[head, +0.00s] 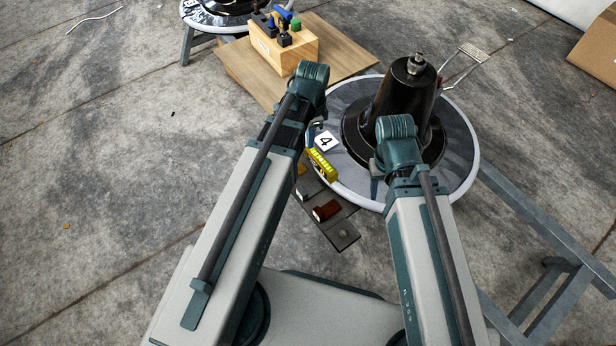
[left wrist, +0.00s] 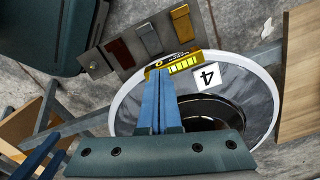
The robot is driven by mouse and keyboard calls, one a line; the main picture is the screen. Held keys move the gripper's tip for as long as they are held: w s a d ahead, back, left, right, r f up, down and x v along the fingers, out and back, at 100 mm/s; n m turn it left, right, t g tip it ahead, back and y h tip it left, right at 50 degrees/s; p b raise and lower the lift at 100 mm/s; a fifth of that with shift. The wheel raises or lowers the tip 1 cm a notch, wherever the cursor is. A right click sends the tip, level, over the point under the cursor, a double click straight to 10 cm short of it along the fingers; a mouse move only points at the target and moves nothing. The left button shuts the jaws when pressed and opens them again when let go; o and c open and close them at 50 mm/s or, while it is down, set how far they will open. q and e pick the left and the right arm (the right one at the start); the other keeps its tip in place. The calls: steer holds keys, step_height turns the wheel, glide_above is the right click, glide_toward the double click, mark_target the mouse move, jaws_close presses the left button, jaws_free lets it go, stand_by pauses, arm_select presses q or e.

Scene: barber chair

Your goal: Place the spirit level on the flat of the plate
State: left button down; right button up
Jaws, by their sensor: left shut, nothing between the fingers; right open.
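The yellow spirit level (head: 321,163) lies at the near left edge of the round grey plate (head: 462,150). In the left wrist view the level (left wrist: 181,64) overlaps the plate's white rim on the tool-strip side; I cannot tell how much of it rests on the flat. My left gripper (left wrist: 160,77) is shut and empty, its blue fingertips right beside the level, perhaps touching it. In the head view my left arm partly hides this gripper. My right gripper (left wrist: 42,156) seems to show as blue fingers at the lower left of the wrist view, apart and empty.
A black cone-shaped part (head: 402,92) stands on the plate. A white card marked 4 (head: 325,141) is beside the level. A dark strip (head: 343,234) with coloured blocks adjoins the rim. A wooden tool block (head: 284,48) stands on a board behind. Grey stand beams (head: 535,215) are at right.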

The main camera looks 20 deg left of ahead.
mark_target(321, 164)
arm_select(q)
steer(key=w+a+f+m+b, duration=0.2)
steer(key=a+f+b, duration=0.2)
steer(key=f, duration=0.2)
steer(key=shift+f, duration=0.25)
arm_select(e)
step_height(321, 164, down, 6)
steer(key=shift+s+a+f, duration=0.2)
steer(key=shift+a, duration=0.1)
arm_select(q)
steer(key=shift+a+f+b, duration=0.1)
steer(key=shift+b, duration=0.2)
arm_select(e)
steer(key=shift+f, duration=0.15)
arm_select(q)
step_height(321, 164, down, 10)
steer(key=b, duration=1)
steer(key=shift+f, duration=0.1)
steer(key=d, duration=0.1)
steer(key=w+d, duration=0.1)
steer(key=d, duration=0.1)
steer(key=shift+w+d+r, duration=0.1)
steer(key=shift+w+r, duration=0.05)
steer(key=shift+r, duration=0.1)
steer(key=shift+w+d, duration=0.1)
steer(key=shift+d, duration=0.15)
arm_select(e)
step_height(321, 164, down, 10)
steer(key=shift+a, duration=0.1)
